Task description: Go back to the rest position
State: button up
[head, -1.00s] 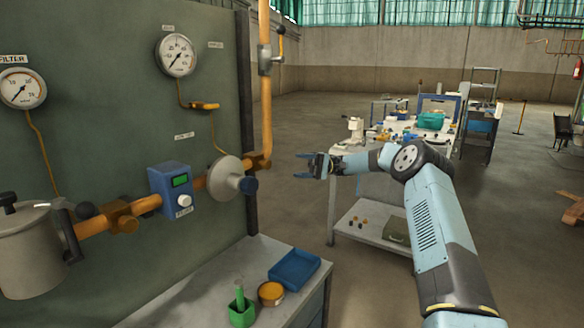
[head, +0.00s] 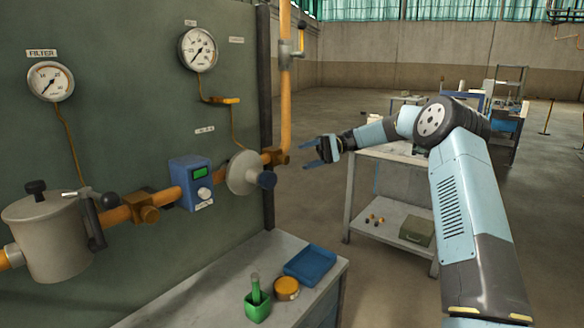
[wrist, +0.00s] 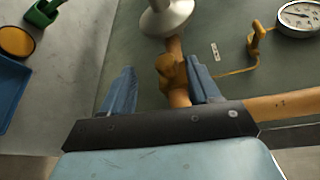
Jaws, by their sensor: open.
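My gripper (head: 318,152) is open and empty in the head view, held in the air to the right of the pipe panel (head: 120,110). Its fingers point left toward the panel. In the wrist view my gripper (wrist: 160,90) shows two blue fingers spread apart. The orange pipe fitting (wrist: 172,72) appears between them in the picture, but nothing is gripped. The grey round regulator (head: 245,172) on the orange pipe is left of my gripper, with a gap between them.
A blue meter box (head: 190,183) and gauges are on the panel. Below, a bench (head: 200,300) carries a blue tray (head: 310,264), an orange round tin (head: 287,289) and a green holder (head: 257,306). A white worktable (head: 385,150) stands behind my arm. Open floor lies between panel and table.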

jog(key=s+d+r+m+t+h, duration=0.1)
jog(key=s+r+t+h, duration=0.25)
jog(key=s, duration=0.65)
jog(key=s+r+m+t+h, duration=0.1)
jog(key=s+r+t+h, duration=0.3)
jog(key=s, duration=0.7)
jog(key=s+d+f+t+h, duration=0.1)
jog(key=s+d+t+h, duration=0.1)
jog(key=s+d, duration=0.3)
jog(key=s+d+f+m+t+h, duration=0.1)
jog(key=s+d, duration=0.5)
jog(key=s, duration=0.6)
jog(key=s+d+f+t+h, duration=0.2)
jog(key=s+d, duration=0.3)
jog(key=s, duration=0.4)
jog(key=shift+s+d+m+t+h, duration=0.2)
jog(key=shift+m+t+h, duration=0.2)
jog(key=shift+t+h, duration=0.35)
